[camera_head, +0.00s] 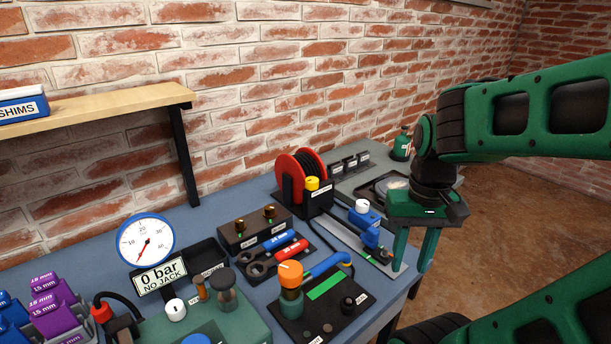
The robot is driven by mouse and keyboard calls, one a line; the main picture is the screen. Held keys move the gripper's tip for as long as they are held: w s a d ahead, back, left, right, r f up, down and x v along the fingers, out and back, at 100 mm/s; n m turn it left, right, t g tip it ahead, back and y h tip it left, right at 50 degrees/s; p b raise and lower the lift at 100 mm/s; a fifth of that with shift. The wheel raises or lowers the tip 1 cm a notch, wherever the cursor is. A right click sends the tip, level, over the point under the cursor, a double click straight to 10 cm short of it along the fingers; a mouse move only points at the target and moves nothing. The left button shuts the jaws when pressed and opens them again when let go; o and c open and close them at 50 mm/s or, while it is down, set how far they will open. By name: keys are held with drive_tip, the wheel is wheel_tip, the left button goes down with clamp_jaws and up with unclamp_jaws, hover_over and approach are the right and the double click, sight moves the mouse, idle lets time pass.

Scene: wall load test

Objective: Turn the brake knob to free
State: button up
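Several knobs are in view, and their labels are too small to read, so I cannot tell for sure which is the brake knob. A yellow knob (312,184) sits on the black base of a red cable reel (303,163). An orange knob (290,272) stands on a black board at the front. A white knob (362,206) tops a blue device, and another white knob (176,308) is on the green pump unit. My gripper (410,268) points down at the bench's right edge, right of the blue device. Its two fingers are apart with nothing between them.
A round gauge (147,240) and a "0 bar NO JACK" display (160,277) stand at left. Blue and red handled tools (287,250) lie mid-bench. A wooden shelf (100,103) juts from the brick wall. A green bottle (401,146) stands at the back.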

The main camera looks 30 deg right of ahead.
drive_tip(key=shift+o, duration=2.4)
drive_tip(key=shift+d+r, duration=0.35)
drive_tip(key=shift+r, duration=0.45)
drive_tip(key=w+d+r+m+g, duration=0.1)
drive_tip(key=w+d+r+m, duration=0.35)
drive_tip(key=w, duration=0.25)
wheel_tip(320, 180, up, 3)
drive_tip(key=m+g+h, duration=0.1)
drive_tip(key=m+h, duration=0.3)
drive_tip(key=m, duration=1)
hover_over(312, 179)
drive_tip(key=w+a, duration=0.3)
drive_tip(key=a, duration=0.1)
drive_tip(key=shift+s+x, duration=0.15)
drive_tip(key=shift+x, duration=2.5)
drive_tip(key=shift+s+x, duration=0.15)
drive_tip(key=shift+x, duration=2.55)
drive_tip(key=shift+c, duration=0.5)
